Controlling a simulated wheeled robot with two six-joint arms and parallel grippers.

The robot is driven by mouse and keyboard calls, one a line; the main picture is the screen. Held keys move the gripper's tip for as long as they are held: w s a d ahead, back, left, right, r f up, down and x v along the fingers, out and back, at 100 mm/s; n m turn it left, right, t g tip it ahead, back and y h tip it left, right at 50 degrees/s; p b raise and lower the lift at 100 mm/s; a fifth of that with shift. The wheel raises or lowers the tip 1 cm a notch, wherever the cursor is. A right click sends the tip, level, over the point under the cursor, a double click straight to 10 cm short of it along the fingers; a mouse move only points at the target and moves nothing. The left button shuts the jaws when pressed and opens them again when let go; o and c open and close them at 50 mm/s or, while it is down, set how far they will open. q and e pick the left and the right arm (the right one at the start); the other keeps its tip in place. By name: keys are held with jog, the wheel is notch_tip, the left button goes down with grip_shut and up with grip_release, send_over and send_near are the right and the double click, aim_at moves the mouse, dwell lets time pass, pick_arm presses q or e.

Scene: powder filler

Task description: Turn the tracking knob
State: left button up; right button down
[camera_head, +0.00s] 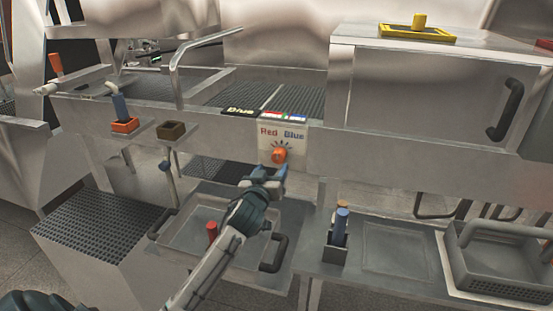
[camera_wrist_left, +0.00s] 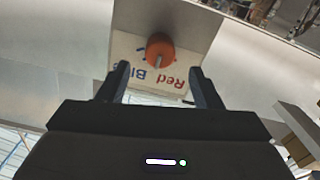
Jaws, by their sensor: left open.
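The tracking knob (camera_head: 279,155) is orange and round, on a pale panel (camera_head: 283,134) lettered "Red" and "Blue" on the front of the steel machine. My left gripper (camera_head: 270,176) is just below and in front of the knob in the head view. In the left wrist view the knob (camera_wrist_left: 160,47) shows a light pointer line and lies beyond the fingertips, roughly centred between them. My left gripper (camera_wrist_left: 160,78) is open and empty, its fingers apart. I cannot tell from these views whether a fingertip touches the knob. My right gripper is not in view.
A curved steel pipe (camera_head: 178,75) rises left of the panel. Below are a steel tray with a dark handle (camera_head: 274,254), a holder with a blue-topped item (camera_head: 341,228) and a grey basket (camera_head: 500,262). A yellow tray (camera_head: 417,33) sits on the box at upper right.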

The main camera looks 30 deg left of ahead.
aim_at(277, 159)
pick_arm(q)
jog(key=p+x, duration=0.1)
jog(key=x, duration=0.4)
jog(key=shift+w+a, duration=0.1)
jog(key=shift+w, duration=0.3)
jog(key=c, duration=1)
